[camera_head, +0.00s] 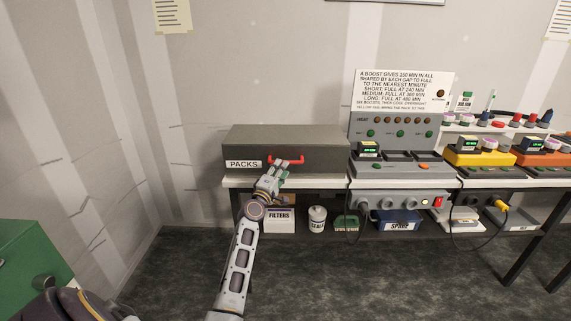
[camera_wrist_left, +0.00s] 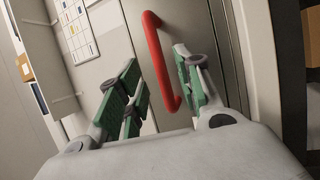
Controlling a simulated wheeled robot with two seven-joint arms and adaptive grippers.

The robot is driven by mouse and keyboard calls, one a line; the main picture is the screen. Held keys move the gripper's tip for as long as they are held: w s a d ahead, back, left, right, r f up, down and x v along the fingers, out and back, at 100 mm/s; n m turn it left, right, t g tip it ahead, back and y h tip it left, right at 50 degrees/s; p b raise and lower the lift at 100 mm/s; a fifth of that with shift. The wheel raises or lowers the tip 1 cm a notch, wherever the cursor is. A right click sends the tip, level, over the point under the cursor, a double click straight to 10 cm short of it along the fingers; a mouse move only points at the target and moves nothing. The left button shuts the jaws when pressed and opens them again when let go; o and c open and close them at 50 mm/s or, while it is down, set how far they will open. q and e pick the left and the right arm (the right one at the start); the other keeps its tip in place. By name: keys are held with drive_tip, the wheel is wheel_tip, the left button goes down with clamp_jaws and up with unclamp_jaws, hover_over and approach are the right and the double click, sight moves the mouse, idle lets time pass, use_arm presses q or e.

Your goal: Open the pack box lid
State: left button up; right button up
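The pack box (camera_head: 300,140) is a dark grey box labelled "PACKS" on the left end of the bench, and its lid looks shut. A red bar handle (camera_head: 290,160) is on its front; it also shows in the left wrist view (camera_wrist_left: 158,65). My left gripper (camera_head: 279,170) is at the handle, coming from below and in front. In the left wrist view its green-padded fingers (camera_wrist_left: 160,92) are spread apart, with the red handle running between them. I cannot tell whether either finger touches the handle. My right gripper is not in view.
A grey charger unit (camera_head: 400,172) with a sign stands right of the box, with yellow (camera_head: 475,155) and orange units further right. A shelf below holds a filters box (camera_head: 279,222), a sealant tub (camera_head: 317,219) and a spare bin (camera_head: 398,222). A green cabinet (camera_head: 32,268) is at lower left.

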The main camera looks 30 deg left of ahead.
sight(286, 150)
use_arm(q)
drive_tip(key=shift+x, duration=2.5)
clamp_jaws()
